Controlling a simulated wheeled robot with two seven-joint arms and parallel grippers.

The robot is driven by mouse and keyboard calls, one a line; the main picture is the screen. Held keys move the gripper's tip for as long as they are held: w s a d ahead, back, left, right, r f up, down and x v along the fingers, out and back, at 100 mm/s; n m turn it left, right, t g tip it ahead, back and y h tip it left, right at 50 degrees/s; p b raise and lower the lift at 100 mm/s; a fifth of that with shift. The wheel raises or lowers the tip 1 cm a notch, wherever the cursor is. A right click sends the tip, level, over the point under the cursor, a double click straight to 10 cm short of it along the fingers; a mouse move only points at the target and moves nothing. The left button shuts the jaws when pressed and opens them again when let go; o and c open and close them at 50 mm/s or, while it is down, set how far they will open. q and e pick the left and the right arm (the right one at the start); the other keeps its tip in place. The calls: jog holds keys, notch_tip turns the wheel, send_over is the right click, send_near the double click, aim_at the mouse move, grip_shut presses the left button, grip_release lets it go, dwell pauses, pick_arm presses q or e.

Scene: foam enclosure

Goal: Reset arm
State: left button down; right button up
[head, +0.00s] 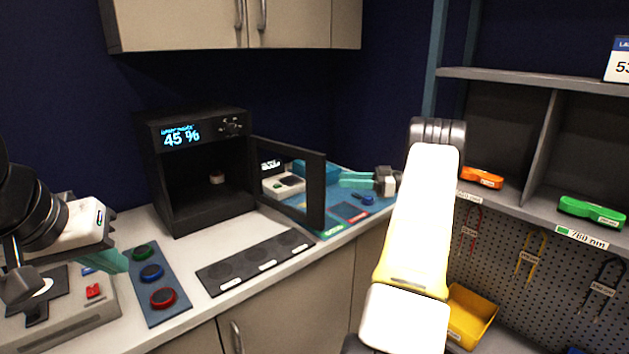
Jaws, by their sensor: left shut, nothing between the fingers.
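My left gripper (113,261) is at the left, with teal fingertips pointing down to the right. It is shut and empty, above the counter between the grey device and the button panel. My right arm rises through the middle right as a white and yellow link (420,215). My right gripper (352,180), with teal fingers pointing left, shows small above the blue mat at the back. Whether it is open or shut is unclear.
A black chamber (195,205) reading 45 % has its door (315,190) open and a small item (217,178) inside. A button panel (143,254), a black pad strip (238,273), a grey device (85,325) and a blue mat (330,229) occupy the counter. Shelves (535,83) stand right.

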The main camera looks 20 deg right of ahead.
jog(key=shift+s+d, duration=0.25)
jog(key=shift+d, duration=0.25)
jog(key=w+a+r+m+t+h, duration=0.25)
jog(key=w+r+t, duration=0.2)
jog(key=r, duration=0.35)
jog(key=w+a+r+m+t+h, duration=0.1)
jog(key=w+r+t+h, duration=0.4)
jog(key=r, duration=0.4)
notch_tip(320, 180, up, 9)
jog(key=s+a+m+h, duration=0.1)
jog(key=a+m+h, duration=0.1)
jog(key=m+h, duration=0.4)
jog(key=s+a+f+m+g, duration=0.1)
jog(key=s+a+f+g, duration=0.2)
jog(key=s, duration=1)
jog(key=s+a+f+m+g, duration=0.1)
jog(key=s+a+f+g, duration=0.3)
jog(key=s+a+f, duration=0.4)
jog(key=s+a+f+m+g, duration=0.1)
jog(key=s+a+f+g, duration=0.3)
jog(key=s, duration=1.4)
jog(key=a+f, duration=0.2)
jog(key=a, duration=0.2)
jog(key=shift+a+f+h, duration=0.2)
jog(key=shift+f+h, duration=0.1)
jog(key=shift+h, duration=0.05)
